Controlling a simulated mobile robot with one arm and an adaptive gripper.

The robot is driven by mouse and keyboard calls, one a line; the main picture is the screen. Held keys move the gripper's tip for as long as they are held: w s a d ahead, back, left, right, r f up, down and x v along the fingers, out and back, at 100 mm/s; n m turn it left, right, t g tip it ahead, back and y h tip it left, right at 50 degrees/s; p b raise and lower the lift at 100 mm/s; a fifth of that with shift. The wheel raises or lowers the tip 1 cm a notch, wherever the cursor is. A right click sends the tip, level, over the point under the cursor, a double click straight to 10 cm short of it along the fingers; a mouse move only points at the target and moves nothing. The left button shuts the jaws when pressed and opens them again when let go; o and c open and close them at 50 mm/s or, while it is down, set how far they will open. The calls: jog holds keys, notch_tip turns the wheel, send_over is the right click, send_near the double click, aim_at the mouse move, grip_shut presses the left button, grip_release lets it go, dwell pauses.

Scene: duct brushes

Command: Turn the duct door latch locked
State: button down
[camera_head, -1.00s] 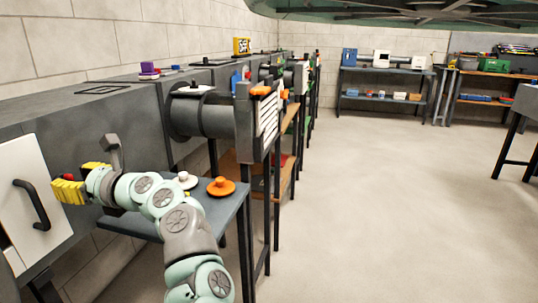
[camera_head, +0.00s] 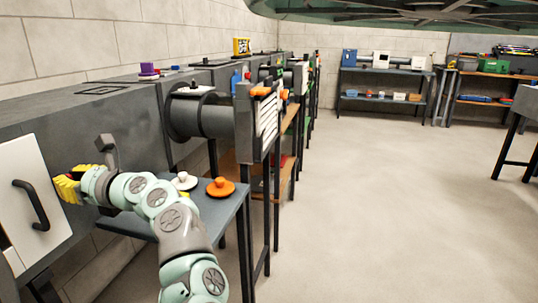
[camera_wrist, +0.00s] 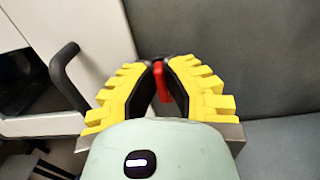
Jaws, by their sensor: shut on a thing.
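The white duct door (camera_head: 32,205) with its dark handle (camera_head: 31,204) is at the left in the head view, set in the grey duct. In the wrist view the door (camera_wrist: 90,45) and its handle (camera_wrist: 66,72) are at the left. The red latch (camera_wrist: 161,82) shows between the yellow fingers, at the door's right edge. My gripper (camera_head: 66,188) is at that edge; in the wrist view my gripper (camera_wrist: 160,75) is shut on the latch. The fingers hide part of the latch, so its exact turn is hard to tell.
A dark table (camera_head: 215,217) beside the duct holds an orange knobbed disc (camera_head: 220,187) and a white knobbed disc (camera_head: 184,182). A round duct with a vented end (camera_head: 262,125) stands beyond. Open floor (camera_head: 390,200) lies to the right.

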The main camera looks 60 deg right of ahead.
jog(key=shift+m, duration=0.4)
jog(key=shift+w+d+f+m+p, duration=0.1)
jog(key=shift+d+f+m+p, duration=0.1)
jog(key=shift+m+p, duration=2.2)
jog(key=shift+d+f+m+p, duration=0.2)
jog(key=shift+m+p, duration=1.2)
jog(key=shift+m, duration=1.95)
jog(key=shift+w+d+f+m+p, duration=0.1)
jog(key=shift+f+m+p, duration=0.1)
jog(key=shift+m+p, duration=2.2)
jog(key=shift+m+b, duration=0.45)
jog(key=shift+m, duration=0.1)
jog(key=c, duration=1)
grip_release()
jog(key=shift+c, duration=0.2)
